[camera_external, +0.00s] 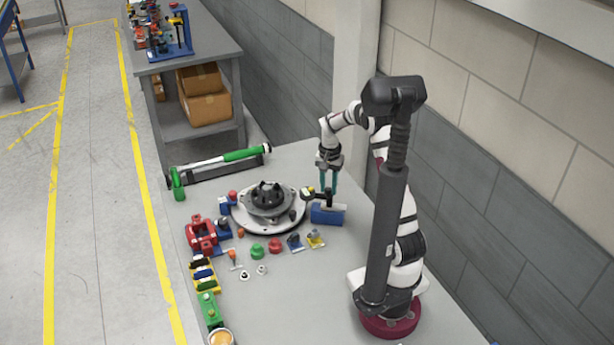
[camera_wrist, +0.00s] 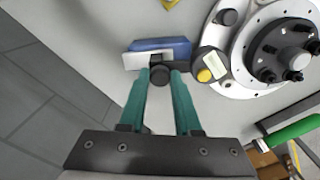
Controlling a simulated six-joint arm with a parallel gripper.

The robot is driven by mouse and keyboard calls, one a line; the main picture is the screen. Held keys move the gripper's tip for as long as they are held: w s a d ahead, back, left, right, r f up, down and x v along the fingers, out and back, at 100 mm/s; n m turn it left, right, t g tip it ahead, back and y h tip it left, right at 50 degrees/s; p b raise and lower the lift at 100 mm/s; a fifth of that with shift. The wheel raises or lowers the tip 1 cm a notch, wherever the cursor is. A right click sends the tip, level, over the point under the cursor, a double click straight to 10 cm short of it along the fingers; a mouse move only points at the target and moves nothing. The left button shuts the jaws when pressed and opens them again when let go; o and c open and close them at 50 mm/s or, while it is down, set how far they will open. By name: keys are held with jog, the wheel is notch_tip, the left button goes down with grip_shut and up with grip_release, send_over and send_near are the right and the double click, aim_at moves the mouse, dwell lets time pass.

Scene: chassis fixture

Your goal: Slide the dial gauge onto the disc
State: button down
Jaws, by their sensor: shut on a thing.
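The dial gauge looks like a dark body (camera_wrist: 208,62) with a round yellow spot, at the edge of the disc in the wrist view. Beside it is a blue block (camera_external: 327,214) with a pale top, which also shows in the wrist view (camera_wrist: 160,46). My gripper (camera_wrist: 160,78) is shut on a dark round post at this block. The disc (camera_external: 240,215) is a pale round plate with a dark bolted hub (camera_wrist: 285,50). I cannot tell whether the gauge touches it.
A red fixture (camera_external: 201,234) and several small coloured parts lie left of and in front of the disc. A green-handled tool (camera_external: 243,154) lies behind it. The table is clear to the right of the blue block, and a block wall stands beyond.

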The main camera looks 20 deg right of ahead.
aim_at(307, 191)
dwell(0.9)
jog(key=w+a, duration=0.1)
jog(key=a, duration=0.1)
jog(key=w+a, duration=0.1)
jog(key=a, duration=0.1)
jog(key=w+a, duration=0.1)
jog(key=w, duration=0.1)
jog(key=shift+w+a, duration=0.1)
jog(key=shift+a, duration=0.3)
jog(key=c, duration=0.6)
grip_release()
jog(key=shift+c, duration=0.2)
jog(key=shift+o, duration=0.2)
jog(key=shift+r, duration=0.1)
notch_tip(307, 191, up, 16)
